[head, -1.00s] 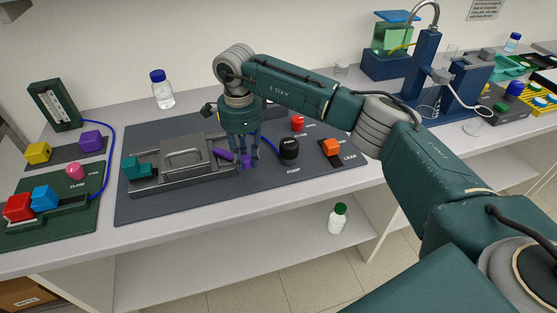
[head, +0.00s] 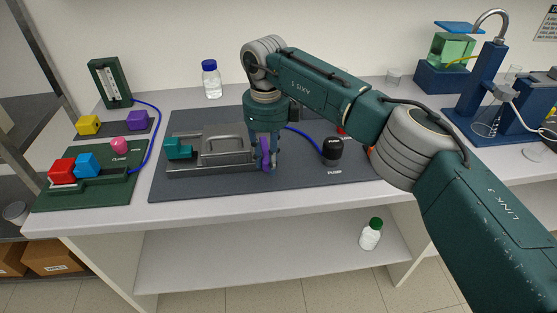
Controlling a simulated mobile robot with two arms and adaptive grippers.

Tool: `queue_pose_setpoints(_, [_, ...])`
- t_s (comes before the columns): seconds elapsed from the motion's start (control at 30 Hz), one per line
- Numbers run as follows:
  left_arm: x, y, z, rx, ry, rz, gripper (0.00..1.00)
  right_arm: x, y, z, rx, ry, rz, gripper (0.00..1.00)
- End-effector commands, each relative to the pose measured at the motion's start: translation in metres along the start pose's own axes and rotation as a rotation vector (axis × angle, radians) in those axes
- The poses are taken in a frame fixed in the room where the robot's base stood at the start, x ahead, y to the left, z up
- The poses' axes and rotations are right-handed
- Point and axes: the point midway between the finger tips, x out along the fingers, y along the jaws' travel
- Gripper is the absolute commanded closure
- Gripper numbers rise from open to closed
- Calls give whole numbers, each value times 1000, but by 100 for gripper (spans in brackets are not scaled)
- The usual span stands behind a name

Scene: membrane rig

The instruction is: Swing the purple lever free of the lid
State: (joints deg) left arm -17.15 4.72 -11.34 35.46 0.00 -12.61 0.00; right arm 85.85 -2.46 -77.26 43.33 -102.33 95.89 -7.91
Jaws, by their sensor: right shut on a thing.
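The purple lever (head: 265,152) stands at the right end of the grey lid (head: 222,147) on the dark mat. It now looks upright in the picture, pointing away from the lid's top rather than lying toward it. My right gripper (head: 266,163) points down at the lid's right end and is shut on the purple lever. The fingers partly hide the lever and its pivot, so I cannot tell its exact clearance from the lid. A teal block (head: 178,148) sits at the lid's left end. My left gripper is not in view.
A black pump knob (head: 332,148) stands right of the gripper. A green board (head: 95,180) with coloured blocks lies to the left. A blue-capped bottle (head: 211,80) stands behind. The mat's front strip (head: 290,187) is clear.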

Motion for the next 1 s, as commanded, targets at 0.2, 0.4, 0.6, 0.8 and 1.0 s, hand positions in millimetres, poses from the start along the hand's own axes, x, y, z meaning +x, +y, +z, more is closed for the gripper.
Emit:
queue_pose_setpoints(0.2, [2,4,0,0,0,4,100,-1,5,5,28,-6,3,100])
queue_pose_setpoints(0.4, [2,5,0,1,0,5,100,-2,6,6,34,-7,3,100])
queue_pose_setpoints(0.6, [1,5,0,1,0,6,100,-2,6,6,32,-8,3,100])
queue_pose_setpoints(0.8, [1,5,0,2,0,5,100,-1,5,6,34,-7,2,56])
queue_pose_setpoints(1.0, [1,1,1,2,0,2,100,-1,4,5,36,-4,1,56])
